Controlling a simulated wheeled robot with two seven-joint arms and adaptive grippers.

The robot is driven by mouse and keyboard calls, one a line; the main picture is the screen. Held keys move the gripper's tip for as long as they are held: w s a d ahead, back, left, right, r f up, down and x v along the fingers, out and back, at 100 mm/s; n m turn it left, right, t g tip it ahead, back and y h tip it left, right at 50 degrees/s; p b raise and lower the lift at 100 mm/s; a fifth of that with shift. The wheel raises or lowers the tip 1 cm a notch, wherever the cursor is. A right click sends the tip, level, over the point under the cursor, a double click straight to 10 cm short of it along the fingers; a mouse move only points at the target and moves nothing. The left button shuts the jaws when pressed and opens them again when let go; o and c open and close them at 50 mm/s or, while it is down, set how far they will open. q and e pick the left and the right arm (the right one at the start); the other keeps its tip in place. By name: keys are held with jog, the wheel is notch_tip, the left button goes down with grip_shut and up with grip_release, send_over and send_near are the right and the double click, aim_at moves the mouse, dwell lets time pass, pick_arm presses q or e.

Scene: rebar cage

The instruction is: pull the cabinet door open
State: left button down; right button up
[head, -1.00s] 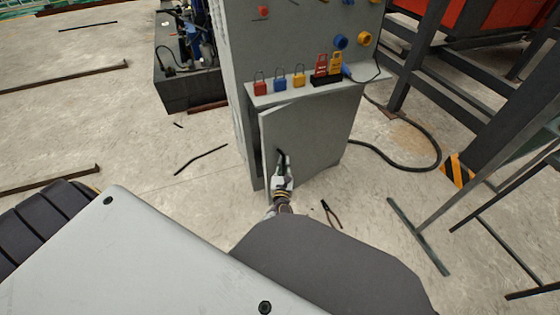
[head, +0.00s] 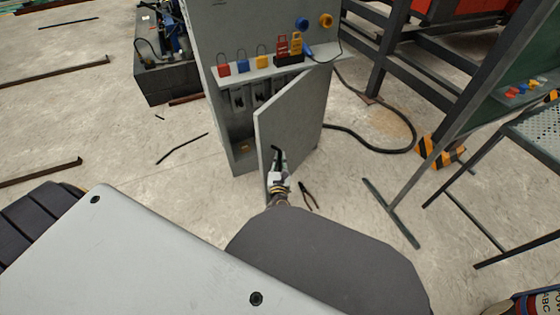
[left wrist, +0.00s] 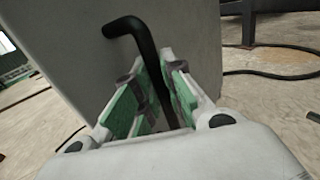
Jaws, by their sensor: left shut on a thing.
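The grey cabinet door (head: 296,118) stands partly open, swung out from the grey cabinet (head: 243,38) with its hinge side on the right. Dark switchgear (head: 240,98) shows inside through the gap. My left gripper (head: 279,162) is shut on the black door handle (head: 275,149) near the door's free edge. In the left wrist view the green-padded fingers (left wrist: 160,92) close around the bent black handle (left wrist: 132,27), whose upper end sticks out above them. The door panel (left wrist: 75,45) fills the left and middle behind. My right gripper is not in view.
A shelf on the cabinet carries red, blue and yellow padlocks (head: 242,61). Pliers (head: 309,195) and a thin rod (head: 182,148) lie on the floor. A black cable (head: 370,148) and dark steel frame (head: 450,110) stand to the right. Floor left of the door is mostly clear.

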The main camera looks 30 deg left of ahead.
pick_arm(q)
jog(key=shift+d, duration=0.15)
jog(key=c, duration=1.8)
grip_release()
jog(key=shift+o, duration=0.2)
